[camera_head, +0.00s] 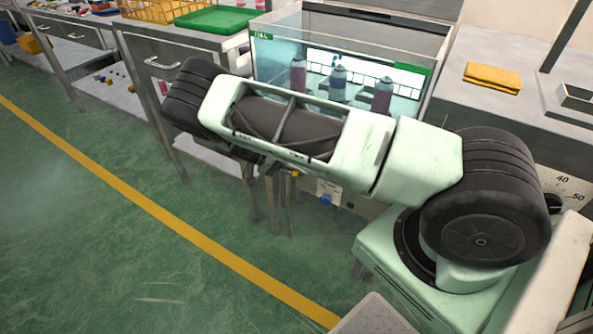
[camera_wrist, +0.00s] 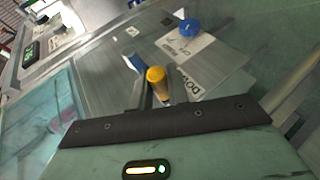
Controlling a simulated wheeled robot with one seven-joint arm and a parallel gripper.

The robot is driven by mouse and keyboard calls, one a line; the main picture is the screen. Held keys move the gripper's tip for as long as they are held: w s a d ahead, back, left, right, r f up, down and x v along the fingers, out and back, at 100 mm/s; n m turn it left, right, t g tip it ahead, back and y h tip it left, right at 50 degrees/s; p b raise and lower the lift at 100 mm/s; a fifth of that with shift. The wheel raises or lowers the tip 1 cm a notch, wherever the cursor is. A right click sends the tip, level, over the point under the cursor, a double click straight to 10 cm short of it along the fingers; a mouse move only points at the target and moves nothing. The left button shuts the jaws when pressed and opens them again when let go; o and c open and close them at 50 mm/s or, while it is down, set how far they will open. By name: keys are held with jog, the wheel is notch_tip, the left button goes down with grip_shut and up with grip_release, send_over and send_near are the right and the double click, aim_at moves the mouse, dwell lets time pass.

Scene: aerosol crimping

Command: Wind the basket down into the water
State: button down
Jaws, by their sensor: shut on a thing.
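The glass water tank (camera_head: 268,62) stands at the back centre in the head view. Three aerosol cans, two pink and one blue, stand in it behind the glass; the basket under them is hard to make out. In the wrist view my gripper (camera_wrist: 151,92) is shut on a yellow-orange handle knob (camera_wrist: 156,75), beside a plate with the printed word "DOWN" (camera_wrist: 193,85). My arm hides most of the gripper in the head view, where a small yellow bit (camera_head: 294,173) shows below it.
A blue knob (camera_wrist: 189,28) on a white label sits near the handle; it also shows in the head view (camera_head: 326,199). A yellow crate (camera_head: 160,10) and green tray (camera_head: 218,19) are on the left bench. A folded yellow cloth (camera_head: 492,76) lies at right.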

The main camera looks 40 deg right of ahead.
jog(key=shift+s+d+f, duration=0.1)
jog(key=shift+f, duration=0.1)
jog(key=c, duration=1.3)
grip_release()
jog(key=shift+c, duration=0.2)
jog(key=b+v, duration=0.1)
jog(key=v, duration=1.6)
jog(key=shift+r, duration=0.2)
